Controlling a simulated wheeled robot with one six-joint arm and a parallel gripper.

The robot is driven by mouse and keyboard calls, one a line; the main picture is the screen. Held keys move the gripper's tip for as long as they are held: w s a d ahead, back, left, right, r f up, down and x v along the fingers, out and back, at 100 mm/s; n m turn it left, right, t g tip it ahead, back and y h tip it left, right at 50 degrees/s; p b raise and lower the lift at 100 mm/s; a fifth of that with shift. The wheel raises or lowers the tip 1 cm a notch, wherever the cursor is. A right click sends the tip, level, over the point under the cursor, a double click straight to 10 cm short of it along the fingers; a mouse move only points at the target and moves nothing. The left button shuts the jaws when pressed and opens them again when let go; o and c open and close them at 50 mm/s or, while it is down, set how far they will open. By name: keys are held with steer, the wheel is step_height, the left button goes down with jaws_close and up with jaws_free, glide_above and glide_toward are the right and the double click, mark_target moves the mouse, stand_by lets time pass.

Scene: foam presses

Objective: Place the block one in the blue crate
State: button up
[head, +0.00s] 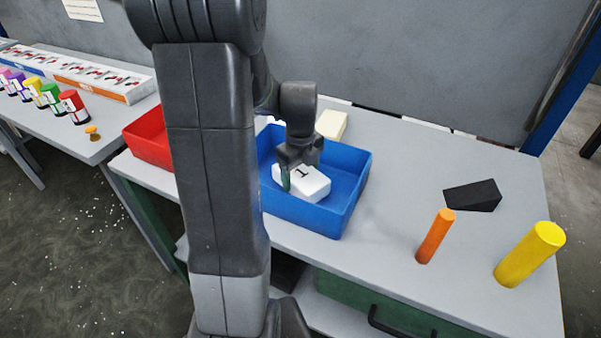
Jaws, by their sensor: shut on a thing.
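The block one (309,188) is white with a black "1" on its top face. It is inside the outline of the blue crate (318,221), towards the crate's front left; I cannot tell whether it touches the floor. My gripper (298,178) comes down over the crate from above and is shut on the block. The far part of the block and part of the crate's left side are hidden behind my gripper and arm.
A red crate (148,142) stands left, partly behind my arm. A cream block (331,125) lies behind the blue crate. An orange cylinder (435,237), a yellow cylinder (529,255) and a black wedge (473,196) stand right. Several coloured bottles line the left table (88,143).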

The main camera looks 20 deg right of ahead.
mark_target(301, 172)
steer(key=shift+f, duration=0.2)
steer(key=o, duration=1)
steer(key=shift+c, duration=0.2)
step_height(301, 172, up, 12)
steer(key=shift+r, duration=0.2)
